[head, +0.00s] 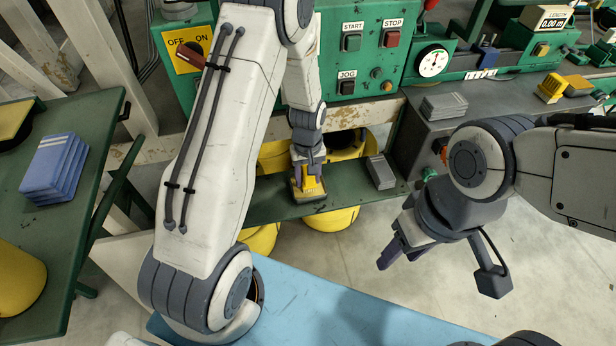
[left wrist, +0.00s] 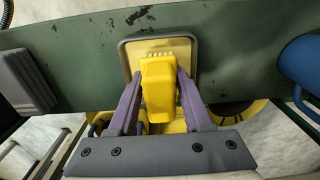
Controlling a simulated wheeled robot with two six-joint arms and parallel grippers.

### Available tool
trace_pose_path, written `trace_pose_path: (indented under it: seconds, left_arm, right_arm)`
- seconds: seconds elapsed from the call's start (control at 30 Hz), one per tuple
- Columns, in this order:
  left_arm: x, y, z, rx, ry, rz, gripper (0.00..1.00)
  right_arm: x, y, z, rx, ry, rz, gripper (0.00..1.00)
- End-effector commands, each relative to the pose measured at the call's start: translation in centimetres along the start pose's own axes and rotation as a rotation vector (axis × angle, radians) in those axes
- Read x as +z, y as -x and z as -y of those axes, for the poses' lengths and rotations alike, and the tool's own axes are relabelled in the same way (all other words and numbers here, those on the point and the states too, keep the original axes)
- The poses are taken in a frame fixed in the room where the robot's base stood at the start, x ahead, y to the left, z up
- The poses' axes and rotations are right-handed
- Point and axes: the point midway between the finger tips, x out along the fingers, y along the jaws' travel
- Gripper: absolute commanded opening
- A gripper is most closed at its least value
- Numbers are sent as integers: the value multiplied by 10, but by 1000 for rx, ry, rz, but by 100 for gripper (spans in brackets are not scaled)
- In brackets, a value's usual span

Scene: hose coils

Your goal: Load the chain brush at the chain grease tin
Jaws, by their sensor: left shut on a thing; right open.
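My left gripper (head: 309,178) is shut on the yellow chain brush (head: 315,187) over the green shelf. In the left wrist view, the purple fingers of the left gripper (left wrist: 159,95) stand on either side of the yellow brush (left wrist: 159,88). The chain grease tin (head: 309,196) is a shallow grey-rimmed tray on the shelf; in the left wrist view its rim (left wrist: 192,50) surrounds yellow. The brush is over the tin; its lower end is hidden, so I cannot tell whether it touches the grease. My right gripper (head: 392,256) is open and empty above the floor.
A grey block (head: 380,172) lies on the green shelf (head: 262,206) to the right of the tin. Yellow buckets (head: 332,218) stand under the shelf. The green control panel (head: 365,75) rises behind. Blue blocks (head: 55,168) lie on the left table.

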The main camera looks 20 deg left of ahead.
Motion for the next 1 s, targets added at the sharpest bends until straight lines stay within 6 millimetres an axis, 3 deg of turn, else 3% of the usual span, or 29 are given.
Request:
trace_pose_path:
  seconds: [0.63, 1.0]
  left_arm:
    - [0, 58, 0, 1, 0, -2, 5]
    - [0, 61, 0, 1, 0, -1, 5]
  right_arm:
    - [-2, 48, 3, 0, 0, 0, 50]
    - [-3, 50, 4, 0, 0, 0, 50]
